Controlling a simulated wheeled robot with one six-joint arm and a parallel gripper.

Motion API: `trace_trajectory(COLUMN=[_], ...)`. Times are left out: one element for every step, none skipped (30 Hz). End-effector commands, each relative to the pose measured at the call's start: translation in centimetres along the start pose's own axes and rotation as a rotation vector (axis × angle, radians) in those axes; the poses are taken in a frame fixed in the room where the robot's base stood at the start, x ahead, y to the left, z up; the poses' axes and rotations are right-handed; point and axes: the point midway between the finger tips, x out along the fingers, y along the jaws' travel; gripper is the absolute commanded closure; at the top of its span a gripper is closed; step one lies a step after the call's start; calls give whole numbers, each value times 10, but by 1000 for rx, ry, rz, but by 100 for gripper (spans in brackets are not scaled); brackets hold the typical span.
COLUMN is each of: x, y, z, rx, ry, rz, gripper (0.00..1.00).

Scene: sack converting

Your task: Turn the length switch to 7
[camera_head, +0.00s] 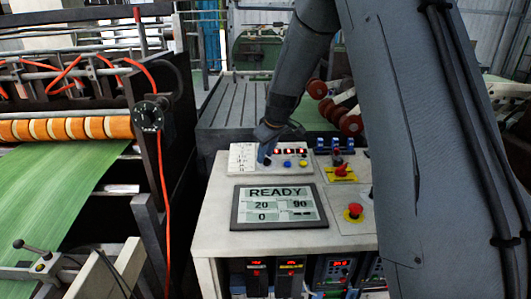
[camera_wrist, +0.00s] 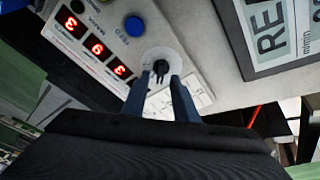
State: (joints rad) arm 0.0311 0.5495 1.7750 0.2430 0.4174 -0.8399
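A small black knob (camera_wrist: 161,68) stands on a round pale dial, beside printed markings on the white control panel, in the wrist view. My gripper (camera_wrist: 162,80) reaches down to it, one dark blue finger on either side of the knob. The fingers are apart, and the pale panel shows between them; firm contact with the knob cannot be made out. In the head view my gripper (camera_head: 266,146) is at the left part of the panel (camera_head: 242,160) and largely hides the knob. The knob's pointer setting is not readable.
Red digit displays (camera_wrist: 97,48) and a blue button (camera_wrist: 134,26) are close by. The console screen (camera_head: 279,206) reads READY, 20, 90 and 0. A red emergency button (camera_head: 354,211) and a red-yellow switch (camera_head: 341,171) are to the right. Green sheet (camera_head: 60,185) runs at the left.

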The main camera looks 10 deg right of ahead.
Motion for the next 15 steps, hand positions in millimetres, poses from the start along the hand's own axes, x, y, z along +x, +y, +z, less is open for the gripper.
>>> trace_trajectory(x=[2,3,4,4,5,5,5,5,5,5,5,5,5,5,5], y=[0,0,0,0,0,0,0,0,0,0,0,0,0,0,0], z=[0,0,0,0,0,0,0,0,0,0,0,0,0,0,0], rx=[0,0,0,0,0,0,0,0,0,0,0,0,0,0,0], ry=[0,0,0,1,1,1,1,1,1,1,1,1,1,1,1], rz=[0,0,1,1,1,1,1,1,1,1,1,1,1,1,1], gripper=[73,73,73,73,73,73,73,73,73,73,75,82,87,92,99])
